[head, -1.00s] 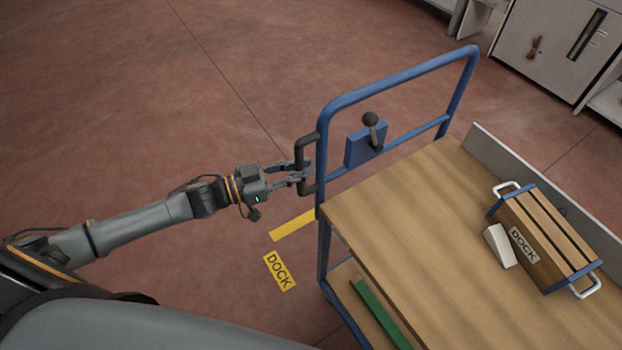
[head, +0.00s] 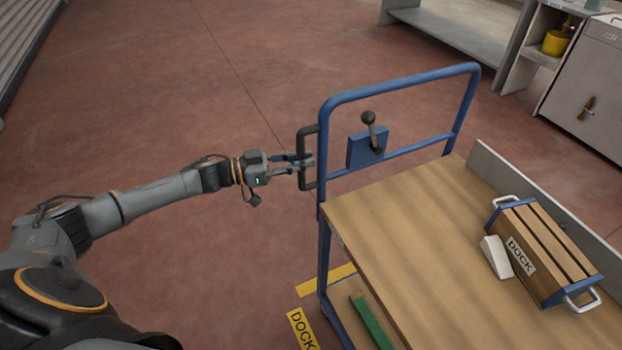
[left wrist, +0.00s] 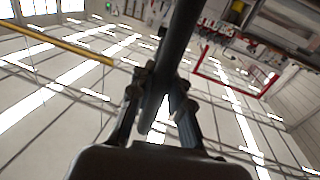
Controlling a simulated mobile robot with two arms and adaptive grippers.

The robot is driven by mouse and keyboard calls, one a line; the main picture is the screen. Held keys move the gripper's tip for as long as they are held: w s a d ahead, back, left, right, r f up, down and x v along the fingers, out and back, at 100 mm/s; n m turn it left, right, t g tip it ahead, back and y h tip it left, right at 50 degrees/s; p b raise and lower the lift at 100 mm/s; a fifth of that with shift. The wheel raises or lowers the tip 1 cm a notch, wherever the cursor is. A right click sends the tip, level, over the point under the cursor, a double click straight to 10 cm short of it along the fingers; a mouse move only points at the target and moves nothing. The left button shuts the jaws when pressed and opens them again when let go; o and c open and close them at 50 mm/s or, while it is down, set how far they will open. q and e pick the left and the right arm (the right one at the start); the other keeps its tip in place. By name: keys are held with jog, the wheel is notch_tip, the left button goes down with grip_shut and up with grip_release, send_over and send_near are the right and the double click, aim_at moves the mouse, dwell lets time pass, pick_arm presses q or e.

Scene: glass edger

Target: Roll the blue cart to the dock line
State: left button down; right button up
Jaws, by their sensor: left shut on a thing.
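The blue cart (head: 322,240) stands on the red floor at the right of the head view, with a wooden top deck (head: 400,245) and a blue push frame. A dark side handle (head: 302,158) is fixed to the frame's left post. My left gripper (head: 303,162) is shut on this handle; the dark bar also shows between the fingers in the left wrist view (left wrist: 172,60). A lever on a blue plate (head: 362,152) sits on the frame. The yellow dock line (head: 326,280) lies on the floor beside the cart, partly hidden by it. My right gripper is not in view.
A wooden crate marked DOCK (head: 545,250) and a pale wedge (head: 496,257) sit on the deck. A green bar (head: 371,322) lies on the lower shelf. A yellow DOCK floor label (head: 301,328) is near the line. Grey cabinets (head: 590,85) stand at the back right; the floor left is clear.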

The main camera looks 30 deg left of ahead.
pick_arm(q)
jog(key=shift+w+a+f+b, duration=0.15)
jog(key=shift+w+a, duration=0.2)
jog(key=shift+a, duration=0.2)
jog(key=shift+w+a+r+b, duration=0.1)
jog(key=shift+w+a+b, duration=0.05)
jog(key=shift+w+a, duration=0.3)
jog(key=shift+s, duration=0.15)
jog(key=c, duration=1.3)
grip_release()
jog(key=shift+s, duration=0.1)
jog(key=shift+o, duration=0.2)
jog(key=v, duration=1.2)
